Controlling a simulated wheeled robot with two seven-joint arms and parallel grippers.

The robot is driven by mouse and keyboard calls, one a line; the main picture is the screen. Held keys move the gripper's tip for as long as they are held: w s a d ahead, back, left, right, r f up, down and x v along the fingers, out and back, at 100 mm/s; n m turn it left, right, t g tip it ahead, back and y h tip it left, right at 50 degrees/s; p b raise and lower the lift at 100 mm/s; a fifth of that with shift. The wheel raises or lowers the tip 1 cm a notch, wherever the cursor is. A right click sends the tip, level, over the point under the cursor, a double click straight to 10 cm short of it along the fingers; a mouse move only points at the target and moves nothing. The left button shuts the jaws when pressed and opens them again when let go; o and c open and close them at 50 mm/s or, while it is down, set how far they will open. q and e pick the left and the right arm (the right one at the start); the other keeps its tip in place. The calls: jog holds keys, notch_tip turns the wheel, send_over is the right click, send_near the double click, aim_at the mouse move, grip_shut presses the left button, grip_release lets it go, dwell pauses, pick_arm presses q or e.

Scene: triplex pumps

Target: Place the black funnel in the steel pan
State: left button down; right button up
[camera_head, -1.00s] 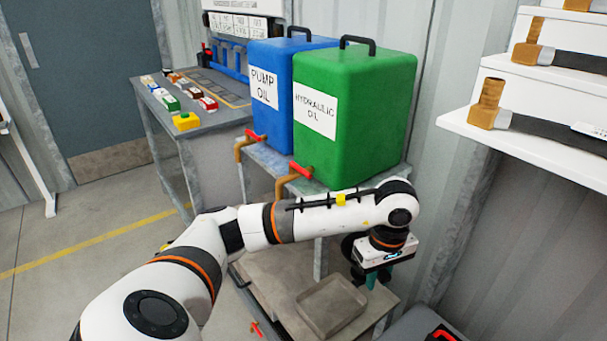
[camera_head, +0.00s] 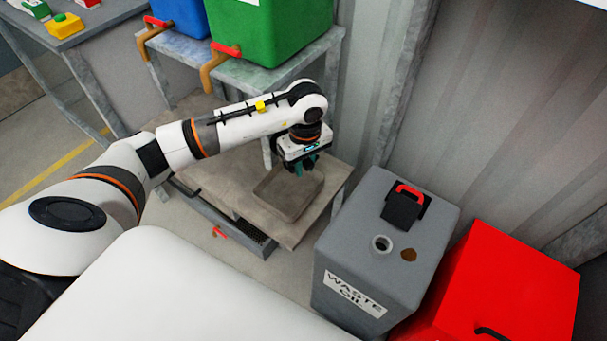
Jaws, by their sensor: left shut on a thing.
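The steel pan (camera_head: 285,196), a shallow square tray, lies on the low brown-topped bench and looks empty where it shows. My left gripper (camera_head: 301,168) points down over the pan's back part, its teal fingers shut. A black shape (camera_head: 282,147) at the left of the gripper's white hand looks like part of the black funnel, mostly hidden behind the hand. The gap between the funnel and the pan cannot be judged. My right gripper is out of view.
A grey waste oil tank (camera_head: 350,250) with an open round neck and a black, red-handled piece on top stands right of the bench. A red box (camera_head: 520,285) is beside it. The green (camera_head: 270,35) and blue oil tanks stand behind my left arm.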

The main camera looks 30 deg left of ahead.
pick_arm(q)
notch_tip(320, 180, down, 4)
jog(key=shift+r, duration=0.1)
jog(key=shift+f, duration=0.25)
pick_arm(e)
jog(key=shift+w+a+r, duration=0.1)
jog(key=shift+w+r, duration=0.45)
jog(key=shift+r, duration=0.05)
pick_arm(q)
jog(key=shift+b, duration=0.3)
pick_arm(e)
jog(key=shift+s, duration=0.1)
pick_arm(q)
jog(key=c, duration=1.3)
grip_release()
jog(key=shift+o, duration=0.2)
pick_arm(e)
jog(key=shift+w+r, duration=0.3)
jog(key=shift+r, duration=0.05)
pick_arm(q)
jog(key=shift+r, duration=0.1)
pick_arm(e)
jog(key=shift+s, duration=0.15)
